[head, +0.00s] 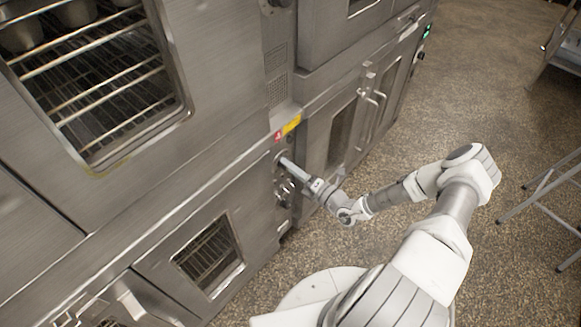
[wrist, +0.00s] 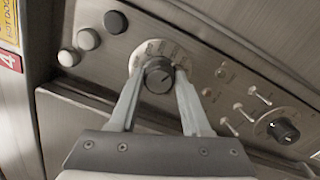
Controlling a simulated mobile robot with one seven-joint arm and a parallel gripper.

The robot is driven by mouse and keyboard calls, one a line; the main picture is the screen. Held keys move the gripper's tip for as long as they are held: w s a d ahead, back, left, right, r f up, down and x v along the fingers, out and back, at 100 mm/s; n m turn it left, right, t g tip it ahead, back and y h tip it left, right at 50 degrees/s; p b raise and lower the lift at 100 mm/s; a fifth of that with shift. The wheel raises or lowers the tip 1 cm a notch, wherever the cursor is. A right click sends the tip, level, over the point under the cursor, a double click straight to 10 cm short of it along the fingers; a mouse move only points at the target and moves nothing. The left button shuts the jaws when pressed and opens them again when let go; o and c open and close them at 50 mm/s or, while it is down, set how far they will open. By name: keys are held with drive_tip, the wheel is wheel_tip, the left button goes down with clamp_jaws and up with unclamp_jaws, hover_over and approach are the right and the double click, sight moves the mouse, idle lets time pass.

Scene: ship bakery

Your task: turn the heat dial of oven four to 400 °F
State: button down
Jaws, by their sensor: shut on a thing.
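The heat dial (wrist: 158,78), a dark round knob on a pale ring scale, sits on the steel control panel (wrist: 215,62) of oven four. My gripper (wrist: 160,88) is shut on it, one finger on each side. The marks on the scale are too small to read. The knob's pointer line is faint. A red label with a 4 (wrist: 11,62) is at the left of the wrist view. In the head view, the label (head: 279,136) is just above my gripper (head: 283,162), which reaches the panel and hides the dial.
On the panel are round buttons (wrist: 89,39) at the left, small toggle switches (wrist: 250,116) and a second black knob (wrist: 283,130) at the right. Open floor (head: 440,100) lies to the right, with a metal stand (head: 545,190).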

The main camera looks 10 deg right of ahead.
drive_tip(key=shift+r+m+h, duration=0.1)
drive_tip(key=shift+m+h, duration=0.2)
drive_tip(key=shift+m, duration=4.1)
drive_tip(key=shift+c, duration=1.8)
unclamp_jaws()
drive_tip(key=shift+s, duration=0.1)
drive_tip(key=v, duration=1.7)
drive_tip(key=shift+p, duration=0.3)
drive_tip(key=shift+s, duration=0.15)
